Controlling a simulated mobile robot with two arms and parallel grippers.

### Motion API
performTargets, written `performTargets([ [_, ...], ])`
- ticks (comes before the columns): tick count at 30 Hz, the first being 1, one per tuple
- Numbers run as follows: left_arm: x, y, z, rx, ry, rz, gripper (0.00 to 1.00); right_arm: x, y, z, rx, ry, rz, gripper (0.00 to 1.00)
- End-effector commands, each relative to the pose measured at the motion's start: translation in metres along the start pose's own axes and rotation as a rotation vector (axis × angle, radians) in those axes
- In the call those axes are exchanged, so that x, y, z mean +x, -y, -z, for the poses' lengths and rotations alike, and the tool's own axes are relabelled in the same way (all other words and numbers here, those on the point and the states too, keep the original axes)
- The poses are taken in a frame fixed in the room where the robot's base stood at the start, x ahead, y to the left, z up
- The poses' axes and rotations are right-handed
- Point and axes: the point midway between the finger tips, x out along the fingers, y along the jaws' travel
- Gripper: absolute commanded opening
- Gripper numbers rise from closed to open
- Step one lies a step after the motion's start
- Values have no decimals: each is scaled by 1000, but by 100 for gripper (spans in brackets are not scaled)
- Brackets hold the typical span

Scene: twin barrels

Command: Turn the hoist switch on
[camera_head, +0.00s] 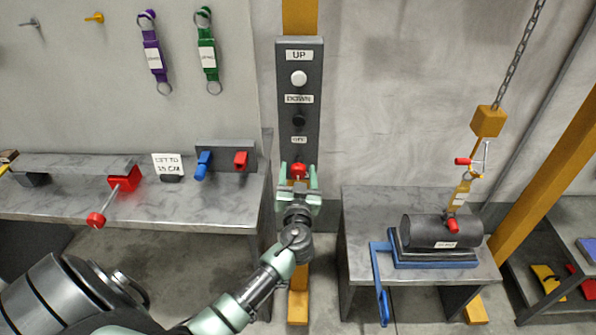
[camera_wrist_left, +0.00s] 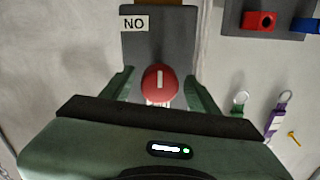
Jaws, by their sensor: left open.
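The dark hoist control panel (camera_head: 312,75) stands on a yellow post, with a white button by UP, a black button by DOWN and a label that seems to read OFF. Below that label is the red hoist switch (camera_head: 298,168), a round knob. In the left wrist view the switch (camera_wrist_left: 160,77) shows a white line running up and down, and a label (camera_wrist_left: 134,24) reads NO, seemingly ON upside down. My left gripper (camera_head: 298,180) is open at the switch, one finger on each side; contact is unclear. My right gripper is not in view.
A shelf (camera_head: 225,205) with red and blue fixtures is at left. On the right, a table (camera_head: 365,205) holds a black barrel (camera_head: 425,232) in a blue cradle under a chain and yellow hook. Purple (camera_head: 153,52) and green (camera_head: 207,55) straps hang on the wall.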

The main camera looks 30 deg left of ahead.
Motion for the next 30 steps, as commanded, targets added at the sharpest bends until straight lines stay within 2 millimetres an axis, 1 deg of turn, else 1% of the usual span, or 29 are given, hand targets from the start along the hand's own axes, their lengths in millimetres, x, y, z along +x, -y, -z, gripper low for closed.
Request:
performTargets([
  [2,0,0,0,0,0,0,60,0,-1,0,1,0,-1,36],
  [3,0,0,0,0,0,0,55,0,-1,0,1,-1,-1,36],
  [5,0,0,0,0,0,0,38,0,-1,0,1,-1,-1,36],
  [6,0,0,0,0,0,0,27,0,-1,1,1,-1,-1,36],
  [8,0,0,0,0,0,0,10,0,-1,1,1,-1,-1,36],
  [9,0,0,0,0,0,0,0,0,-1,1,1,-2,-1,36],
  [15,0,0,-1,9,0,0,0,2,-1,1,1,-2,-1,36],
  [20,0,0,-2,53,-1,1,0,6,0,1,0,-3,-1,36],
  [26,0,0,-3,176,-6,3,0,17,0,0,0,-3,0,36],
  [30,0,0,-4,297,-9,3,0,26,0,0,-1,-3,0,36],
])
